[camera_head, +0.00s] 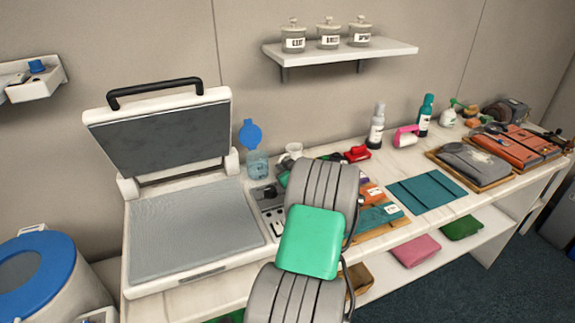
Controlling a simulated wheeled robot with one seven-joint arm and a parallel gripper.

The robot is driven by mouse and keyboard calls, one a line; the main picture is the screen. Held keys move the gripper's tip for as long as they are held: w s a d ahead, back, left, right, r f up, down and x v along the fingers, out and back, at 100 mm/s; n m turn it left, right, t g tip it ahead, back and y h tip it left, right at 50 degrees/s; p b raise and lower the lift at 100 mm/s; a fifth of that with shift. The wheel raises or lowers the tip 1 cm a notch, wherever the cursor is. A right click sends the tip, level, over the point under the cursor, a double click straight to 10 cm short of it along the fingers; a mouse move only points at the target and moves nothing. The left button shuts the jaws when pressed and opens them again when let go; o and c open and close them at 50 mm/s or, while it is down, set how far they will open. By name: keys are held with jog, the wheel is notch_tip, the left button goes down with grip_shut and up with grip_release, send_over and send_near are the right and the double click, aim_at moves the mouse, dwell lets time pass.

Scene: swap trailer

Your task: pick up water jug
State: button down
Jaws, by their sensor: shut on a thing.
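A clear bluish jug (257,164) with a round blue lid (250,134) raised above it stands on the white counter (184,295), against the back wall. It is just right of the open press, and I take it to be the water jug. My thick grey arm with a green panel rises from the bottom middle and covers part of the counter right of the jug. My gripper's fingers are hidden behind the arm, so I cannot see what is between them.
A large open press (195,235) fills the counter's left. Folded cloths (427,192), wooden trays (478,180) and bottles (376,130) stand right. A wall shelf (340,52) holds three labelled jars. A blue-topped round bin (35,275) stands lower left.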

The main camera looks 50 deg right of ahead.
jog(key=shift+r, duration=0.15)
jog(key=shift+r, duration=0.8)
jog(key=s+a+r+b, duration=0.3)
jog(key=s+a+r, duration=0.5)
jog(key=s+r, duration=0.3)
jog(key=shift+a, duration=0.2)
jog(key=shift+s+r, duration=0.1)
dwell(1.0)
